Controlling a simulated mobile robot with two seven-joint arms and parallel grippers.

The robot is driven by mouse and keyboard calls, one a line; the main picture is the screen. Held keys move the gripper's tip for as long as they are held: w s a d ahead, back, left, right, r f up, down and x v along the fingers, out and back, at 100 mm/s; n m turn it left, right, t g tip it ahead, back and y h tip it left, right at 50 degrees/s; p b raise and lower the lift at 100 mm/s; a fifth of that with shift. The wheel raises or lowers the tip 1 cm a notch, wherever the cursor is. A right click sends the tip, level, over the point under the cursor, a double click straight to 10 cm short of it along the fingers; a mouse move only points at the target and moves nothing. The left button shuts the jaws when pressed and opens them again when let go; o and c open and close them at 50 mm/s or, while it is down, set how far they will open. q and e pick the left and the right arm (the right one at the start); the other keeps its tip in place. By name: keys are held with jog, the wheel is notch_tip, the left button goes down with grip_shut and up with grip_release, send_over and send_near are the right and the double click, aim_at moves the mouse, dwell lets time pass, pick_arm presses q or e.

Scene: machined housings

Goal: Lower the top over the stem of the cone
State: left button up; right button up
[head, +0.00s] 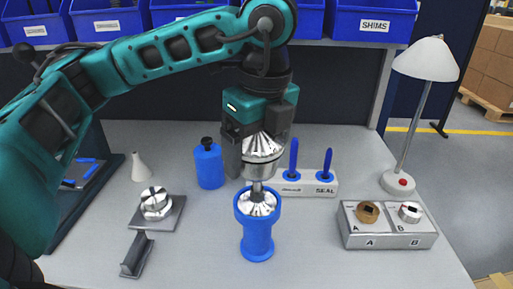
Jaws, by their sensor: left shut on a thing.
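My left gripper (258,140) points down over the middle of the table, shut on the top (262,164), a shiny ribbed metal piece. The cone (257,207) is a shiny metal piece sitting in the mouth of a blue stand (257,239). Its thin stem (257,187) points up. The top is right above the cone, roughly in line with it, and a short length of stem shows between them. The stem's upper end is hidden, so I cannot tell if it is inside the top. My right gripper is not in view.
A blue bottle (208,165) and a white SEAL block (316,185) with two blue pegs stand close behind the stand. A metal part on a plate (172,217) is at left. A grey A/B box (387,239) and a lamp (402,183) are at right.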

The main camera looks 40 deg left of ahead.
aim_at(256, 186)
pick_arm(q)
jog(key=shift+f+b, duration=0.1)
jog(key=shift+b, duration=0.4)
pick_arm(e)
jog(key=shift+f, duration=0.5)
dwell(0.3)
pick_arm(q)
jog(key=shift+f+b, duration=0.3)
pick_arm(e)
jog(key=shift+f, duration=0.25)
pick_arm(q)
jog(key=shift+f+b, duration=0.55)
jog(key=shift+f, duration=0.1)
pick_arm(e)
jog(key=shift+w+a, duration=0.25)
pick_arm(q)
jog(key=shift+f+b, duration=0.55)
jog(key=shift+f, duration=0.05)
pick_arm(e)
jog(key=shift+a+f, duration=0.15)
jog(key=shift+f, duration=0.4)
pick_arm(q)
jog(key=shift+f+b, duration=0.4)
jog(key=shift+f, duration=0.05)
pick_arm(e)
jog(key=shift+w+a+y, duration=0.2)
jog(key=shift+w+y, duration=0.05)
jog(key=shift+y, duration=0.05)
